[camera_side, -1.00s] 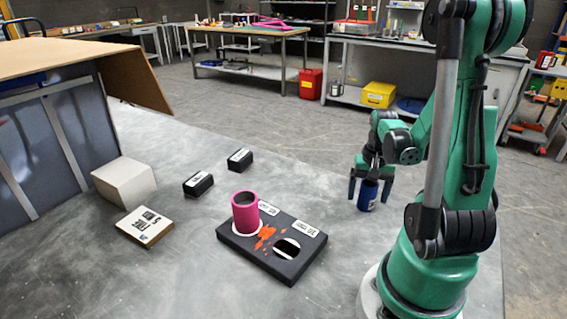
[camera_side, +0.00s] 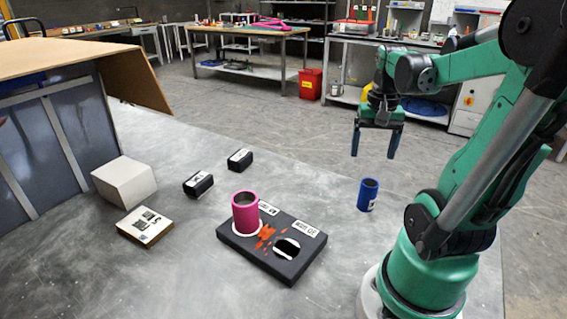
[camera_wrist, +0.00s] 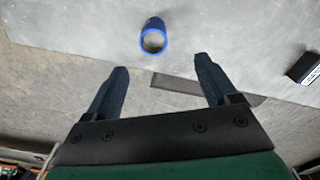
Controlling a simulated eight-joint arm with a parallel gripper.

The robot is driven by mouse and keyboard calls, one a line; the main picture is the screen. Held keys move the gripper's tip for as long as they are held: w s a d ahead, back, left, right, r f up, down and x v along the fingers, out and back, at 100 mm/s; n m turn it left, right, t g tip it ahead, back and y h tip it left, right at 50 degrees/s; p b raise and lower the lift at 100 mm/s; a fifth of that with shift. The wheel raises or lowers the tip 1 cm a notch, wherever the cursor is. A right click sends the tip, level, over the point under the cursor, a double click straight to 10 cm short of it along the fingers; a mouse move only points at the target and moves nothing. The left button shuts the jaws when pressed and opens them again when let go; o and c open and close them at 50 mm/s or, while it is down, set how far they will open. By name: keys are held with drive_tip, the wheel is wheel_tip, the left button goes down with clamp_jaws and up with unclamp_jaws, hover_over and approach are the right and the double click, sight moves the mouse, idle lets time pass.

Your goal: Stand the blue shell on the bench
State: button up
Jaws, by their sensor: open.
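The blue shell (camera_side: 368,195) is a short hollow cylinder with a white label. It stands upright on the grey bench (camera_side: 330,200), right of the black board. In the wrist view the blue shell (camera_wrist: 154,36) shows its open top, beyond and between the fingertips. My gripper (camera_side: 376,156) is open and empty, raised above the bench and apart from the shell. Its two blue fingers also show in the wrist view (camera_wrist: 162,68), with nothing between them.
A black board (camera_side: 262,262) holds a pink cylinder (camera_side: 245,214) and has an empty hole (camera_side: 286,248). Two small black blocks (camera_side: 198,184) (camera_side: 240,160), a white block (camera_side: 125,182) and a labelled box (camera_side: 145,227) lie to the left. Bench around the shell is clear.

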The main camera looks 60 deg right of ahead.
drive_tip(key=w+a+n+t, duration=0.3)
drive_tip(key=w+a+n, duration=0.3)
drive_tip(key=a, duration=0.4)
drive_tip(key=w+a+n+t, duration=0.4)
drive_tip(key=w+a+n, duration=0.2)
drive_tip(key=a, duration=0.4)
drive_tip(key=shift+a+r+n, duration=0.25)
drive_tip(key=shift+r+n, duration=0.15)
drive_tip(key=shift+n, duration=0.1)
